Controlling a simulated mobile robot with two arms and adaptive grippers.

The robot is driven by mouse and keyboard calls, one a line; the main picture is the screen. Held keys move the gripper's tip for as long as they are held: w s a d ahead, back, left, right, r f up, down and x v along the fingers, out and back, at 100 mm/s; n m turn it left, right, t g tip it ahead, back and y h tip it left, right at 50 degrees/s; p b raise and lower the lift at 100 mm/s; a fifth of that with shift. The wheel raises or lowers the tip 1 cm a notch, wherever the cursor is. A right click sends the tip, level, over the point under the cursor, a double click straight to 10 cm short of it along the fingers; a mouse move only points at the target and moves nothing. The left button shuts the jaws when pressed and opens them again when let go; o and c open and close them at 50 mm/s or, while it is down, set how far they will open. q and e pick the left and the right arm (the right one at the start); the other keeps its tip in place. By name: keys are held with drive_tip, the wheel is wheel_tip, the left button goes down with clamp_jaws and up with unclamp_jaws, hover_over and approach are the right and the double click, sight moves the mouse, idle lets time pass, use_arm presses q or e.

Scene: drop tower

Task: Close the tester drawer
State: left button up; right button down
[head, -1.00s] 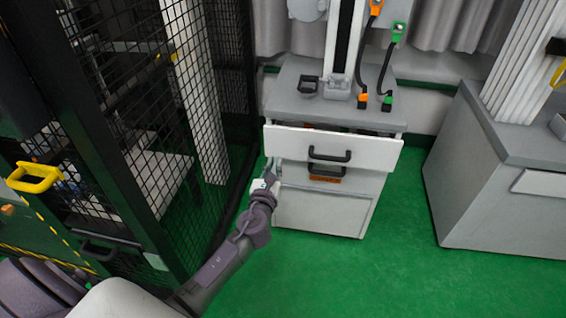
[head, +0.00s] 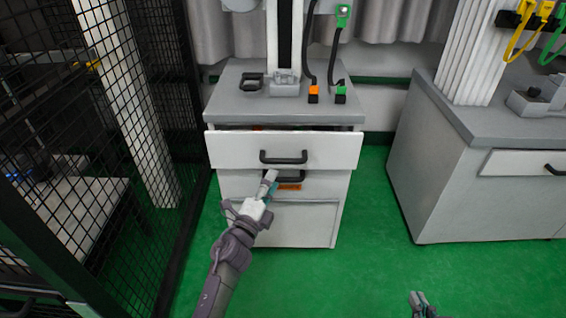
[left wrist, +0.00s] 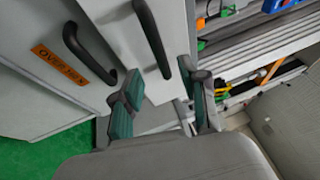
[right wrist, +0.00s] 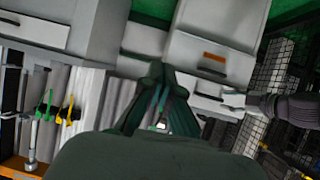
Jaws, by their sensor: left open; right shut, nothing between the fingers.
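The tester drawer (head: 230,150) is the top drawer of the grey cabinet and sticks out, with a dark gap above its white front. Its black handle (head: 283,158) also shows in the left wrist view (left wrist: 152,38). My left gripper (head: 269,184) is open and empty in front of the cabinet, just below that handle and over the lower handle (head: 297,177). In the left wrist view its fingers (left wrist: 160,100) are spread close to the drawer front; contact cannot be told. My right gripper (head: 420,298) is shut and empty, low over the green floor, away from the cabinet.
A lower drawer with an orange label (head: 289,187) is under the tester drawer. The tester column (head: 285,40) stands on the cabinet top. A mesh cage (head: 60,150) is at the left and another grey cabinet (head: 440,150) at the right. Green floor between the cabinets is free.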

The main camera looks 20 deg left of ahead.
sight(283, 161)
use_arm(q)
drive_tip(key=shift+b+x, duration=0.55)
drive_tip(key=shift+x, duration=3.5)
use_arm(e)
drive_tip(key=shift+w+a+r+t+y, duration=0.2)
drive_tip(key=shift+w+r+t, duration=0.25)
drive_tip(key=shift+r, duration=0.3)
drive_tip(key=shift+w+a+r+t+y, duration=0.2)
drive_tip(key=shift+w+r+t, duration=0.15)
drive_tip(key=shift+r+t, duration=0.3)
drive_tip(key=shift+w+a+r+t+y, duration=0.2)
drive_tip(key=shift+w+r+t, duration=0.2)
drive_tip(key=shift+r, duration=0.4)
use_arm(q)
clamp_jaws()
